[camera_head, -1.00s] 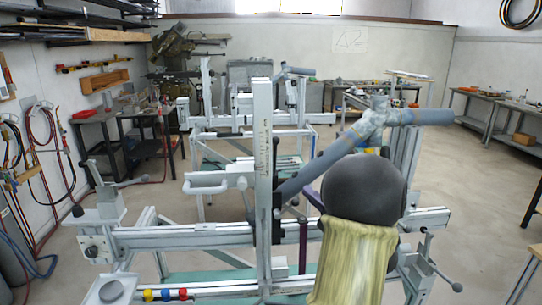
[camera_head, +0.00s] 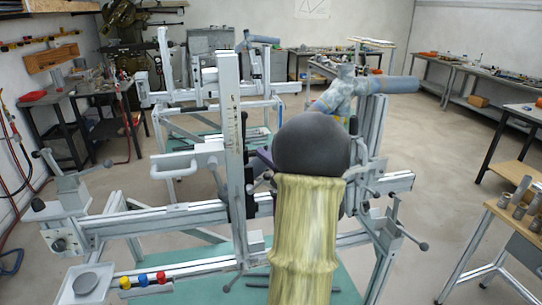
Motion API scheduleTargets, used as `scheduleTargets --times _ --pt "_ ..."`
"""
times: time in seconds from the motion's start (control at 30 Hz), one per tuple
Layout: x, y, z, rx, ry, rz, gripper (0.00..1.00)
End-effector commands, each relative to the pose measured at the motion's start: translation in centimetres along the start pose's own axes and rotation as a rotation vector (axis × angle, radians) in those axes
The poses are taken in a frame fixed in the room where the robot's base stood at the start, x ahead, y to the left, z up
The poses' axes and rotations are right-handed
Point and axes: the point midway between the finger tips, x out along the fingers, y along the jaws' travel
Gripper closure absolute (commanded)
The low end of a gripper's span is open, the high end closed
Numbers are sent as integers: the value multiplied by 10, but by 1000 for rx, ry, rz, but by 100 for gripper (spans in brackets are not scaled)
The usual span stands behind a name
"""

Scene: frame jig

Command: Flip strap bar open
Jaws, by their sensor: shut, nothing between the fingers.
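A pale metal frame jig (camera_head: 229,130) stands in front of me, with an upright post and a long horizontal rail (camera_head: 150,220). A grey-blue tube frame (camera_head: 385,84) is held in it at the right, its joint at the top. My arm, with a dark round joint and a yellowish sleeve, covers the jig's middle. My gripper is hidden behind it. A small purple piece (camera_head: 264,160) shows left of the dark joint; I cannot tell what it belongs to. I cannot pick out the strap bar with certainty or tell whether it is open.
Clamp levers with dark knobs (camera_head: 422,246) stick out at the jig's right; another clamp (camera_head: 65,190) stands at its left end. A shallow grey dish (camera_head: 86,283) and coloured knobs (camera_head: 142,280) are at lower left. A wooden-topped bench (camera_head: 515,215) is at right. Floor between is clear.

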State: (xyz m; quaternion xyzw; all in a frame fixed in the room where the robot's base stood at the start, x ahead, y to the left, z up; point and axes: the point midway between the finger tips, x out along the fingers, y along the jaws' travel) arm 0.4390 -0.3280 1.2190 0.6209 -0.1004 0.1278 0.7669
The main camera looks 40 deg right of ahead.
Motion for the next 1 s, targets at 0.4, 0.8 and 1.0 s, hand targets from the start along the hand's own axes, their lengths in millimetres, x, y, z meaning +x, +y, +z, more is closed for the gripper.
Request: scheduleTargets --times 0.4,0.8,1.0 --pt "71 4 11 -2 -1 -1 100" --pt "88 0 28 -1 0 0 100" --pt "88 0 28 0 0 -1 100"
